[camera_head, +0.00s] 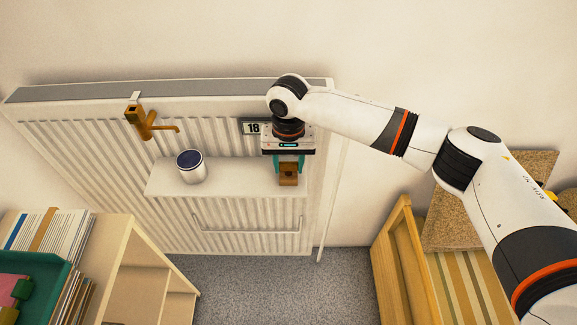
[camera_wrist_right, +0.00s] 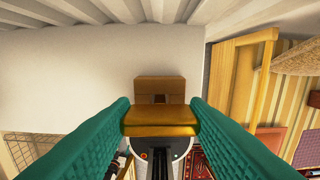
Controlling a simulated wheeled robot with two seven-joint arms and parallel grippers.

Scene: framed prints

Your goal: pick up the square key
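The square key (camera_head: 288,175) is a brass-brown piece with a blocky end, at the right end of the white shelf (camera_head: 236,180). My right gripper (camera_head: 288,165) points down over the shelf, with its teal fingers on either side of the key. In the right wrist view, the key's golden bar (camera_wrist_right: 160,120) spans the gap between both fingertips and appears to touch them, with a brown block (camera_wrist_right: 160,84) beyond it. I cannot tell whether the key touches the shelf. My left gripper is not in view.
A dark-topped white can (camera_head: 191,168) stands on the shelf's left part. A brass tap-like fitting (camera_head: 143,122) is on the ribbed radiator (camera_head: 80,135). A small "18" display (camera_head: 252,128) is just left of my right wrist. A wooden bookcase (camera_head: 130,255) stands at lower left.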

